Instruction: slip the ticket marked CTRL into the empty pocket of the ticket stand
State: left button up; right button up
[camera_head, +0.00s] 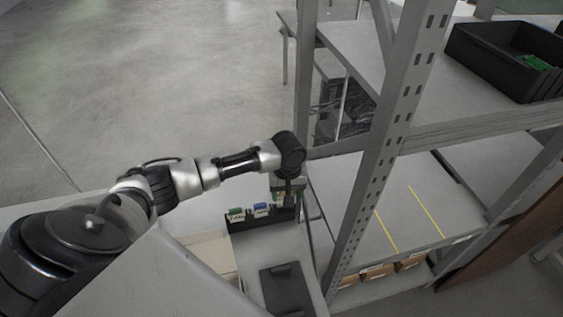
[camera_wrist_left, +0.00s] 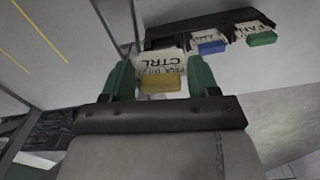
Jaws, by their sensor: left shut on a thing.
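The ticket marked CTRL (camera_wrist_left: 160,66) is a white card with a yellow tab, held between the green fingers of my left gripper (camera_wrist_left: 160,82). The dark ticket stand (camera_wrist_left: 212,26) lies just beyond it, and the card's far edge is close to the stand's left end in the wrist view. I cannot tell whether it is inside a pocket. The stand also holds a blue-tabbed ticket (camera_wrist_left: 210,46) and a green-tabbed ticket (camera_wrist_left: 260,38). In the head view, my left gripper (camera_head: 286,196) is over the right end of the stand (camera_head: 245,224). My right gripper is not visible.
A dark flat holder (camera_head: 287,291) lies on the table in front of the stand. A pale tray (camera_head: 208,252) sits to its left. A grey shelf post (camera_head: 385,150) rises close to the right of my left gripper. A black crate (camera_head: 490,62) stands on the upper shelf.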

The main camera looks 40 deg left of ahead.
pick_arm(q)
jog(key=shift+n, duration=0.8)
jog(key=shift+w+a+f+b, duration=0.4)
jog(key=shift+f+b, duration=0.25)
jog(key=shift+b, duration=0.2)
jog(key=shift+w+a+f+b, duration=0.35)
jog(key=shift+f+b, duration=0.25)
jog(key=shift+b, duration=0.25)
jog(key=shift+w+a+f+b, duration=0.3)
jog(key=shift+w+f+b, duration=0.1)
jog(key=shift+f+b, duration=0.35)
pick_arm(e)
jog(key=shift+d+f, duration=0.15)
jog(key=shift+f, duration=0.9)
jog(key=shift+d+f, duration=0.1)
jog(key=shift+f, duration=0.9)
pick_arm(q)
jog(key=shift+r+p, duration=0.2)
jog(key=shift+p, duration=0.3)
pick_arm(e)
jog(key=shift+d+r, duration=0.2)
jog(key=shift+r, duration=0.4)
pick_arm(q)
jog(key=shift+s+d+p, duration=0.1)
jog(key=shift+p, duration=0.5)
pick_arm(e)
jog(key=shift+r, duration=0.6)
